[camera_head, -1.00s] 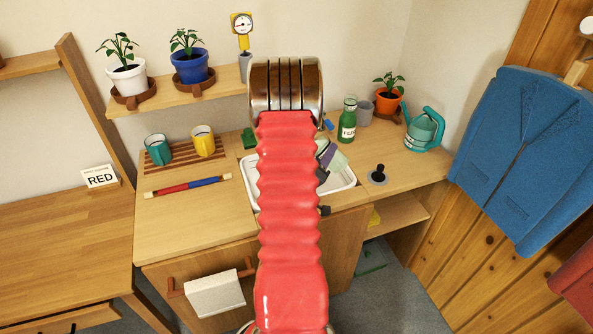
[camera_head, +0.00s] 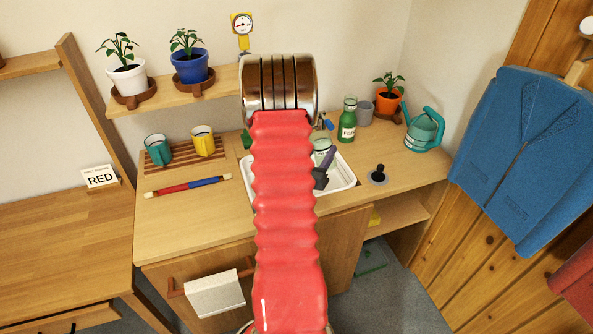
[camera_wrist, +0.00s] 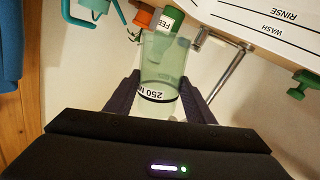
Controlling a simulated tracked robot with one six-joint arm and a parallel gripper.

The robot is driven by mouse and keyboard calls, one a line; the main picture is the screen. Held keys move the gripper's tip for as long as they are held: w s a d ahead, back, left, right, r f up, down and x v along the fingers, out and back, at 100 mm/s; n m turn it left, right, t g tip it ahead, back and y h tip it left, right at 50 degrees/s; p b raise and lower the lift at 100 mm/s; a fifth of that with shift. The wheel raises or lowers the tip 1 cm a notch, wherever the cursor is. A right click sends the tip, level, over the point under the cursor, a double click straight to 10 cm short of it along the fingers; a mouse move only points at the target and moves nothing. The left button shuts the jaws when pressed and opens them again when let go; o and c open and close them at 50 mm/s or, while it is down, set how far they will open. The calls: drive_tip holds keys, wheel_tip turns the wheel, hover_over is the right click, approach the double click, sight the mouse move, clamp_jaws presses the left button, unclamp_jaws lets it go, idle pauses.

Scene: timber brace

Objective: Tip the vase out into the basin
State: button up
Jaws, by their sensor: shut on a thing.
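The vase (camera_wrist: 163,65) is a see-through greenish vessel with a dark band and a "250" label low on it. My gripper (camera_wrist: 160,95) is shut on it, one dark finger on each side. In the head view the vase (camera_head: 322,146) shows in part over the white basin (camera_head: 343,184), right of my red arm, with the dark gripper (camera_head: 321,178) nearer the camera.
A green bottle (camera_head: 348,122), grey cup (camera_head: 365,113), orange plant pot (camera_head: 388,102) and teal watering can (camera_head: 424,131) stand behind and right of the basin. A metal tap (camera_wrist: 231,70) shows close to the vase. Mugs on a rack (camera_head: 180,153) stand left.

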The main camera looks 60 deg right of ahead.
drive_tip(key=m, duration=0.1)
drive_tip(key=w+m, duration=0.1)
drive_tip(key=m, duration=0.1)
drive_tip(key=shift+w+f, duration=0.1)
drive_tip(key=shift+f, duration=0.2)
drive_tip(key=shift+r, duration=1.55)
